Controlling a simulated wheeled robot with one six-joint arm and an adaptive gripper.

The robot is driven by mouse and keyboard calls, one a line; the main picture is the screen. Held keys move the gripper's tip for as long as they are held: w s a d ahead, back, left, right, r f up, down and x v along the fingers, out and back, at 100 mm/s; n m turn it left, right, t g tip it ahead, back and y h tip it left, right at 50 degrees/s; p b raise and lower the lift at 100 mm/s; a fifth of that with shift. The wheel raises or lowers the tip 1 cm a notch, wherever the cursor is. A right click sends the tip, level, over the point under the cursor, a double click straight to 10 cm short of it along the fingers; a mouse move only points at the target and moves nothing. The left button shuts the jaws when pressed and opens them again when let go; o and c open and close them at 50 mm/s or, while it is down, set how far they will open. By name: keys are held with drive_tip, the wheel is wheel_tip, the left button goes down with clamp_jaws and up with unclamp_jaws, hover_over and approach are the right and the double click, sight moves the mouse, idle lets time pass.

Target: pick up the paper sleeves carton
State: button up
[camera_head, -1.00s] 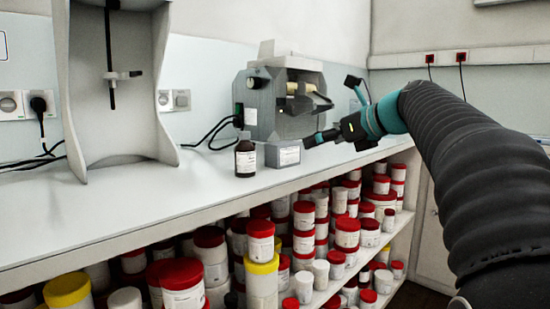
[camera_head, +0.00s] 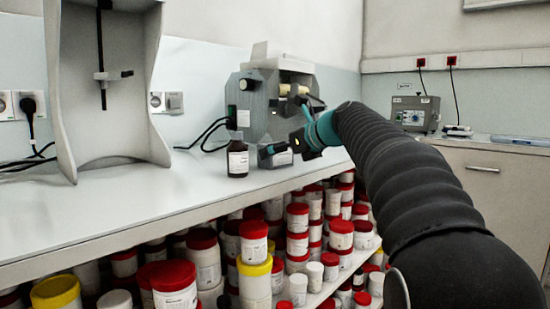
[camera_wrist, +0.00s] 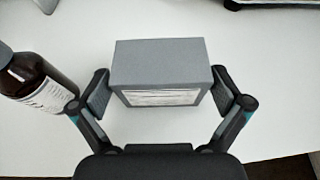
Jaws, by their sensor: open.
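The paper sleeves carton is a small grey box with a white label. In the wrist view the carton (camera_wrist: 160,65) stands between the two open fingers of my gripper (camera_wrist: 168,92), with a narrow gap on each side. In the head view the carton (camera_head: 283,159) stands on the white counter, partly hidden by my gripper (camera_head: 268,153). My gripper is open and holds nothing.
A brown bottle (camera_head: 237,158) stands just left of the carton; it also shows close to the left finger in the wrist view (camera_wrist: 38,80). A grey machine (camera_head: 268,98) stands behind. The counter (camera_head: 150,205) is clear at front left. Shelves below hold several red-lidded tubs.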

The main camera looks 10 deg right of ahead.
drive_tip(key=shift+x, duration=0.8)
drive_tip(key=shift+s, duration=0.1)
drive_tip(key=c, duration=0.7)
